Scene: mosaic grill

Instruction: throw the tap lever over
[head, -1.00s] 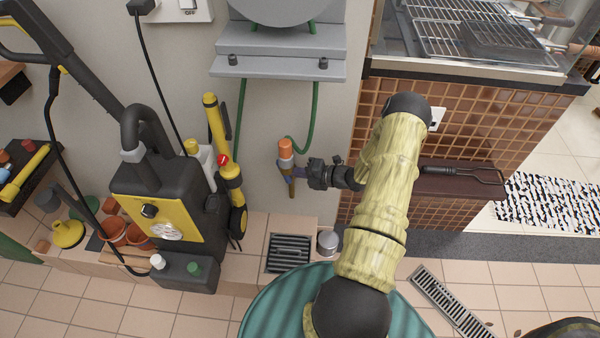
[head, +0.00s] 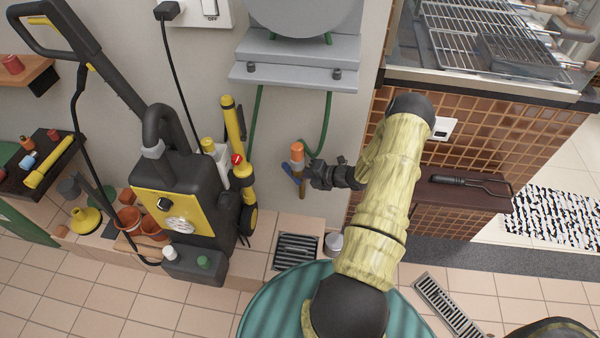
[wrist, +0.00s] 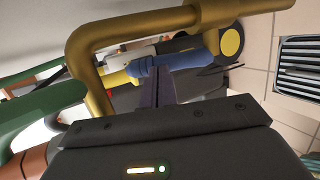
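The tap is a brass pipe with an orange hose connector (head: 297,152) on the wall below the grey shelf. Its blue lever (head: 291,175) slants down to the right across the pipe. In the wrist view the brass pipe (wrist: 88,62) bends across the top, and the blue lever (wrist: 172,61) lies just beyond the gripper's dark front. My gripper (head: 314,174) is close beside the tap on its right. The fingers are dark and foreshortened, so their gap and any contact with the lever cannot be made out.
A green hose (head: 326,125) hangs just above the gripper. A black and yellow pressure washer (head: 175,205) stands to the left. A floor drain grate (head: 296,250) and a small grey-white container (head: 334,243) lie below. The tiled grill counter (head: 480,130) is at the right.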

